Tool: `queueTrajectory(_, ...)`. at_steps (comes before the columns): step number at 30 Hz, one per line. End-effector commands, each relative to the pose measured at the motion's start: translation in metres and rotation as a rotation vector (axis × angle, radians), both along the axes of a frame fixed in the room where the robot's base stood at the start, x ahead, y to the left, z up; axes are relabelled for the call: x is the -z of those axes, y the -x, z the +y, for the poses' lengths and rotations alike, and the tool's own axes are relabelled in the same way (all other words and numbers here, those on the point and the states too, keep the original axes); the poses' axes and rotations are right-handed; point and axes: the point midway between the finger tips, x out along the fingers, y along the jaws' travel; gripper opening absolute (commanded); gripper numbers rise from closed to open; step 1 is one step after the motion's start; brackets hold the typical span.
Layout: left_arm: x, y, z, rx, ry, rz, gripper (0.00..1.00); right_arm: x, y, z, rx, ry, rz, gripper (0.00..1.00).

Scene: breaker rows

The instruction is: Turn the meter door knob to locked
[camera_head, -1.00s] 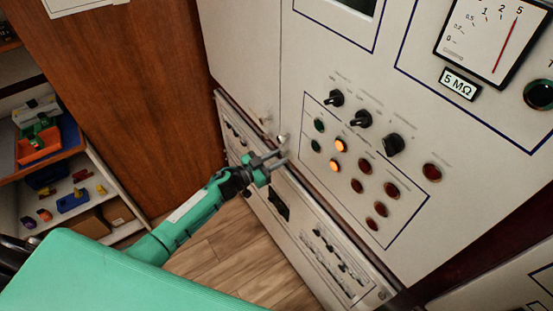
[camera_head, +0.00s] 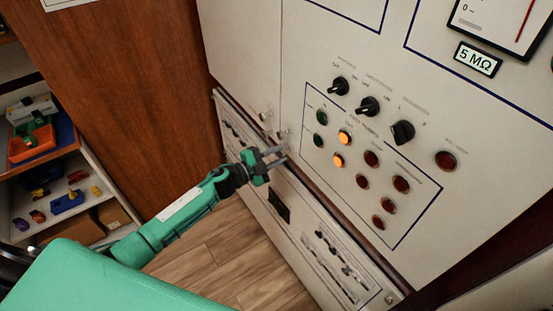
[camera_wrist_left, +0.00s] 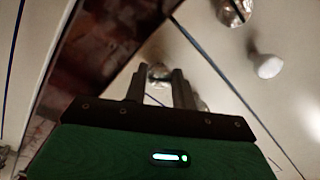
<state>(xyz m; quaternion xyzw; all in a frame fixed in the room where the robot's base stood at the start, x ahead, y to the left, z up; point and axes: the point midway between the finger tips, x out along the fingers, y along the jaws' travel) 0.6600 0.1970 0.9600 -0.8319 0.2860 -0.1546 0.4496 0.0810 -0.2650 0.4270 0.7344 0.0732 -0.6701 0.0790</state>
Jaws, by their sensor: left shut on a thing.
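My left gripper (camera_head: 278,155) reaches in from the left to the cabinet front, near the seam between the upper door and the lower panel. In the left wrist view its two dark fingers (camera_wrist_left: 158,84) are close together, with a small metallic knob (camera_wrist_left: 158,71) at their tips. I take this to be the meter door knob; its pointer direction is hidden. In the head view a small light knob (camera_head: 284,133) shows just above the fingers, and another small fitting (camera_head: 264,115) sits up and left. My right gripper is not in view.
Black rotary switches (camera_head: 367,106) and lit orange lamps (camera_head: 345,137) are on the panel to the right. A pale round knob (camera_wrist_left: 268,66) is right of the fingers in the wrist view. A wooden panel (camera_head: 130,90) and shelves (camera_head: 75,195) stand at the left.

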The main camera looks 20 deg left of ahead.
Motion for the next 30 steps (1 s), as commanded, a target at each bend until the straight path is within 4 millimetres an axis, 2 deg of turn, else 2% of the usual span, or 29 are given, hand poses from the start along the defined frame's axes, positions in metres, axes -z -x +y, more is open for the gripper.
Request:
queueTrajectory(3, 0.003, 0.000, 0.000, 0.000, -0.088, -0.069, 0.04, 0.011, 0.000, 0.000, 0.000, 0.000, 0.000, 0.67)
queueTrajectory(15, 0.002, 0.000, 0.000, 0.001, -0.342, -0.267, 0.04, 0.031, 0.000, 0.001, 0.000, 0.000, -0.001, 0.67)
queueTrajectory(30, 0.000, 0.000, 0.000, 0.001, -0.467, -0.363, 0.04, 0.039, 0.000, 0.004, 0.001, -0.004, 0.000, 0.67)
